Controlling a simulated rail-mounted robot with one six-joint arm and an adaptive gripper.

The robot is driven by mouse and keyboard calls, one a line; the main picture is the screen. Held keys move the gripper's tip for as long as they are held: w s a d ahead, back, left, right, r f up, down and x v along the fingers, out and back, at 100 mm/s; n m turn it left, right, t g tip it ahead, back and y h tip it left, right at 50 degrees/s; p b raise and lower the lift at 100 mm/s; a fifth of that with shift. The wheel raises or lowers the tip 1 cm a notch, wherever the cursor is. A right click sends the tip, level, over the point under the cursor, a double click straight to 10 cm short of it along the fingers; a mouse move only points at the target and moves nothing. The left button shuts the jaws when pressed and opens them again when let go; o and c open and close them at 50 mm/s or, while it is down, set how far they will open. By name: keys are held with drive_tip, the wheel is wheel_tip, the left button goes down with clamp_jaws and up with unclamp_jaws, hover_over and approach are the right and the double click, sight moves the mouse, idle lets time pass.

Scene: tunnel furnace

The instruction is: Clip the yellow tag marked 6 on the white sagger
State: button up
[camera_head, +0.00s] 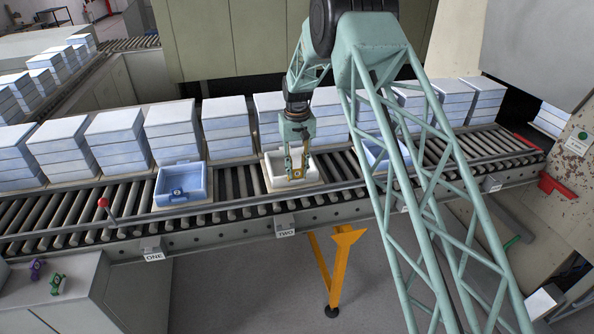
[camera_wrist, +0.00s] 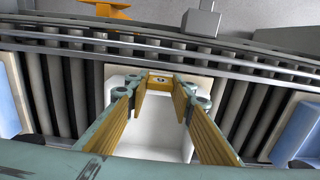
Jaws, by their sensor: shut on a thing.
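The white sagger (camera_head: 312,173) is an open square box on the roller conveyor, above the label TWO. My gripper (camera_head: 296,172) is over it, pointing down. It is shut on the yellow tag (camera_wrist: 160,81), which shows between the fingertips in the wrist view. The tag is at the conveyor-front wall of the white sagger (camera_wrist: 150,137); I cannot tell whether it is seated on the rim or just above it. The mark on the tag is too small to read.
Another blue sagger (camera_head: 374,158) is at right, partly behind my arm. Stacked boxes (camera_head: 172,122) line the back. Purple (camera_head: 38,267) and green (camera_head: 57,284) tags lie on the cabinet at lower left.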

drive_tip(key=shift+f, duration=0.35)
idle(0.3)
drive_tip(key=o, duration=0.8)
drive_tip(key=shift+r, duration=0.1)
drive_tip(key=shift+r, duration=5.9)
